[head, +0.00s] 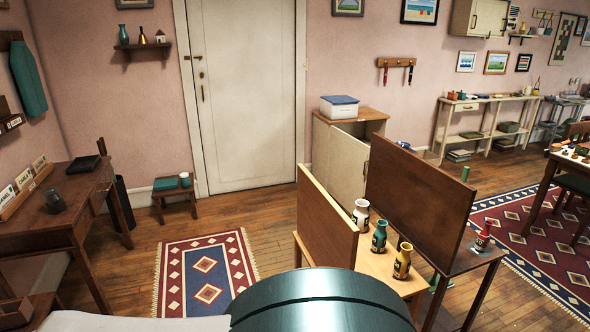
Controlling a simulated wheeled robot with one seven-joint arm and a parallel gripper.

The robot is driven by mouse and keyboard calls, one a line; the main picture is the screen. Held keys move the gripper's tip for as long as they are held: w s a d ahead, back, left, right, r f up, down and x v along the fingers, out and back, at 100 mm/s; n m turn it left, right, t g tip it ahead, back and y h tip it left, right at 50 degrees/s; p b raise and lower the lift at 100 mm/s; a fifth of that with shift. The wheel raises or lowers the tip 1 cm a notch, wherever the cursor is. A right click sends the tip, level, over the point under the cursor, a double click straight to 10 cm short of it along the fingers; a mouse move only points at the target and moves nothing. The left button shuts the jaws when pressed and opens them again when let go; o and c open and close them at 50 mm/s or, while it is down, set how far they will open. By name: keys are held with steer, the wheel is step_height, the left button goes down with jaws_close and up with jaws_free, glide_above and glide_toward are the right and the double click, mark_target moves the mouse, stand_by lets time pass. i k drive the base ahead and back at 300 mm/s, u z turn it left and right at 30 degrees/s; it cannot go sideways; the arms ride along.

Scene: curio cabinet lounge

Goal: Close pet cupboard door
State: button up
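A low cupboard (376,114) with a wooden top stands against the back wall, right of the white room door. A pale cream panel (345,165) at its front looks like its door, standing out at an angle with a dark gap behind its top edge. The lower part of the cupboard is partly hidden by brown upright boards in front. No label shows that this is the pet cupboard. My gripper is not in view; only a dark rounded part of my own body shows at the bottom.
Two brown upright boards (420,205) (325,220) flank a table with several small bottles (379,237), between me and the cupboard. A blue-lidded box (339,106) sits on the cupboard. A patterned rug (205,275) and open floor lie left; a desk (65,210) stands far left.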

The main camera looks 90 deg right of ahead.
mark_target(348, 163)
steer(key=z, duration=2.4)
steer(key=i, duration=3.85)
steer(key=z, duration=1.95)
